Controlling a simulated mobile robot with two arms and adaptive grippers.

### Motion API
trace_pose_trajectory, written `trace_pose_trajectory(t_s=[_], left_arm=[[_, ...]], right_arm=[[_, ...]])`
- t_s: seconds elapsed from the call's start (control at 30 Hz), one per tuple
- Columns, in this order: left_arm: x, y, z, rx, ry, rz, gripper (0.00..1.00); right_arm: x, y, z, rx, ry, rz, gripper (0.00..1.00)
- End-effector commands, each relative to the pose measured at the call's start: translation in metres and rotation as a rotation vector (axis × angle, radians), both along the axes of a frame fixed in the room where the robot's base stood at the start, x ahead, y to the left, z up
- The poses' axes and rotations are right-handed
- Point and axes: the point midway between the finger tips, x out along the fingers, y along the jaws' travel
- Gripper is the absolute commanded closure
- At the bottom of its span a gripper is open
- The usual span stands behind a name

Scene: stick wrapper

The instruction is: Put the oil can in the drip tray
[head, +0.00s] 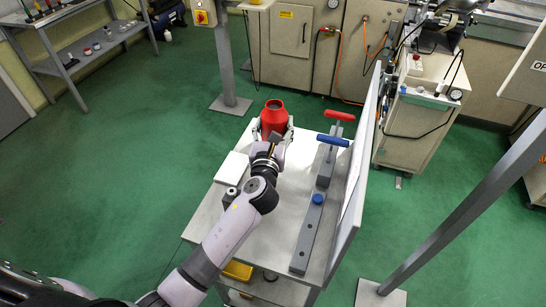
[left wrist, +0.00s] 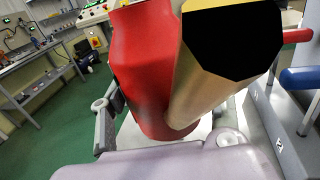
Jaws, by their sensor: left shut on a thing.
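The red oil can (head: 273,117) is held upright between the fingers of my left gripper (head: 273,129), over the far end of the worktable. In the left wrist view the red can (left wrist: 140,75) fills the middle, with a grey finger (left wrist: 107,120) along its left side. A tan faceted piece with a black end (left wrist: 205,70) stands in front of the can; I cannot tell whether it belongs to the can. The can's base is partly hidden, so I cannot tell if it touches the table. I cannot clearly identify the drip tray. My right gripper is not in view.
The worktable (head: 268,230) carries a white box (head: 232,168) on the left and a long grey fixture with red and blue handles (head: 308,235) on the right. An upright panel (head: 352,200) borders its right edge. A yellow container (head: 238,271) sits on the lower shelf.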

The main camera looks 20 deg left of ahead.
Motion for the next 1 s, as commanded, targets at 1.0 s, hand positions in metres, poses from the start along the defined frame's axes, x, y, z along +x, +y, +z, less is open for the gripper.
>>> trace_pose_trajectory(t_s=[1.0], left_arm=[[0.001, 0.000, -0.104, 0.000, -0.004, 0.000, 0.81]], right_arm=[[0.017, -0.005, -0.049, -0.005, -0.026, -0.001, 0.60]])
